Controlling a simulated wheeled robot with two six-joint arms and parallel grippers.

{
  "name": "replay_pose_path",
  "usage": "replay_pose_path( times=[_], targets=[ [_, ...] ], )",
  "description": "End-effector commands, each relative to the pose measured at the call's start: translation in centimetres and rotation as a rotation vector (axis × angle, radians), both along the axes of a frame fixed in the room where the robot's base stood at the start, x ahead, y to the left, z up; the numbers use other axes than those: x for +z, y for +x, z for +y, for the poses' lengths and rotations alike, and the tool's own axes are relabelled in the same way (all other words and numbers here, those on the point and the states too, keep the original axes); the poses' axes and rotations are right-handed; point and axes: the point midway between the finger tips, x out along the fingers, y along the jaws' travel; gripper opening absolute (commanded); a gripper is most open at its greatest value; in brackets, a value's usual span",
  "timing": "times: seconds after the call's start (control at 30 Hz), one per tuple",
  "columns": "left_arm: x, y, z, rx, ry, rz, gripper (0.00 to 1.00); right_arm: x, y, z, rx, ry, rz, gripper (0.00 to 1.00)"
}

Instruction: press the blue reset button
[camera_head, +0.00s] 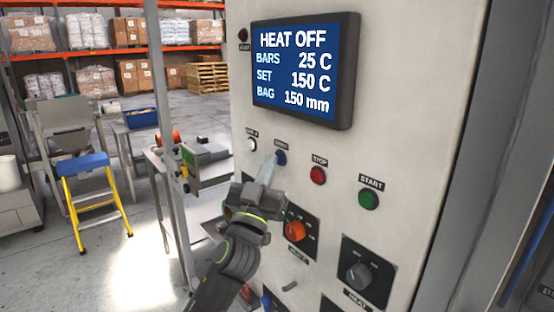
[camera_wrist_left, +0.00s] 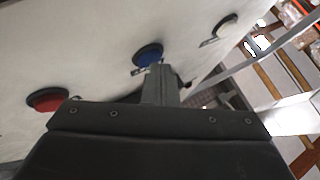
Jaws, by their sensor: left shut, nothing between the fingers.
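The blue reset button (camera_head: 280,158) is on the light control panel (camera_head: 400,130), below the display and between a white button and the red stop button. It also shows in the left wrist view (camera_wrist_left: 148,55), in a dark ring. My left gripper (camera_head: 271,157) is shut and empty, and its fingertips are at the blue button in the head view. In the left wrist view the shut fingers (camera_wrist_left: 160,70) point at the lower right edge of the blue button. I cannot tell whether they touch it. My right gripper is not in view.
The white button (camera_head: 251,145), red stop button (camera_head: 318,175) and green start button (camera_head: 368,199) are on the same panel. An orange knob (camera_head: 296,230) and a black heat knob (camera_head: 359,274) sit below. The display (camera_head: 304,70) reads HEAT OFF. A yellow stepladder (camera_head: 92,190) stands left.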

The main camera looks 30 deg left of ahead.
Motion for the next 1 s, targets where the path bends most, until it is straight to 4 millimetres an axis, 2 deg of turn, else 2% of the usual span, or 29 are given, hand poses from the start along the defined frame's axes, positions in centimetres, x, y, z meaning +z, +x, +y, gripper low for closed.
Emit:
replay_pose_path(
  times=[0.3,0.63,1.0],
  targets=[
    [-0.1,-1.3,0.5,-0.001,0.0,0.001,0.0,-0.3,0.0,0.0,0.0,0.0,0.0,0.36],
    [-0.1,-1.6,0.6,0.0,0.0,0.001,0.0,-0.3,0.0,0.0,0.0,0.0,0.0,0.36],
    [-0.2,-4.8,2.0,0.001,0.003,0.001,0.0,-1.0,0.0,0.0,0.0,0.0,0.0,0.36]
  ],
)
